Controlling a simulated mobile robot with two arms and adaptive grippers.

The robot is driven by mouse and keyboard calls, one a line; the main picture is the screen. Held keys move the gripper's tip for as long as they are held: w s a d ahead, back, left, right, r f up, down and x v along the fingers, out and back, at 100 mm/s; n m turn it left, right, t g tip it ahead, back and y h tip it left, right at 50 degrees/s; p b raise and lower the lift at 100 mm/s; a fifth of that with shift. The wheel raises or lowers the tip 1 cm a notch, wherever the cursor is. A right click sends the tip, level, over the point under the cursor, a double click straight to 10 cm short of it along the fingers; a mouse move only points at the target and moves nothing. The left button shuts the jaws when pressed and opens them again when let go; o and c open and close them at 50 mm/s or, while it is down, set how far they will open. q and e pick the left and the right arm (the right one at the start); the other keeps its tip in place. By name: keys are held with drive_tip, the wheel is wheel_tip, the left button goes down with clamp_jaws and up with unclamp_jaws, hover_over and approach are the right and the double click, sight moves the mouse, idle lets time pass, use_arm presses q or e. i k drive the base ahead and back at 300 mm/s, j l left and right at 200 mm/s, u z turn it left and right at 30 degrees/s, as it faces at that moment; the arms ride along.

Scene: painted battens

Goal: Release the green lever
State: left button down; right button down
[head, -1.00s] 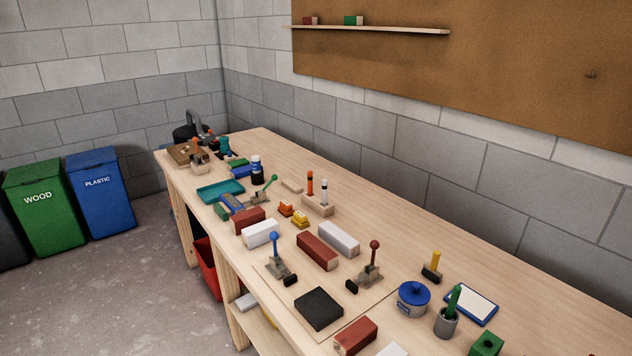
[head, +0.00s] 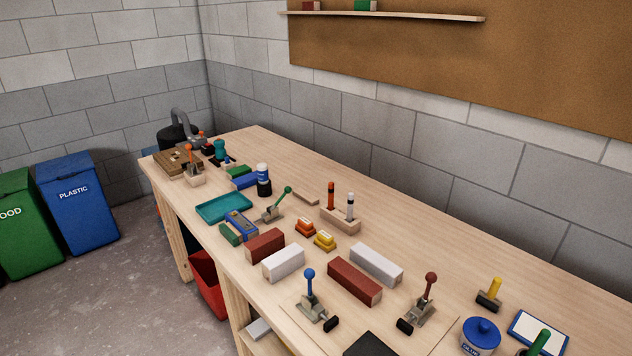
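Neither of my grippers is in the head view.
A blue-knobbed clamp (head: 312,300) and a dark red-knobbed clamp (head: 420,307) stand nearer. Red and white battens (head: 355,281), a teal tray (head: 224,207), a bottle (head: 263,180) and a marker holder (head: 340,220) surround the green lever.

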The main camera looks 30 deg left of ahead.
sight(287, 188)
drive_tip(key=i+j, duration=0.1)
drive_tip(key=j, duration=0.45)
drive_tip(key=i+j, duration=0.15)
drive_tip(key=j, duration=0.4)
drive_tip(key=i+j+z, duration=0.1)
drive_tip(key=j, duration=0.4)
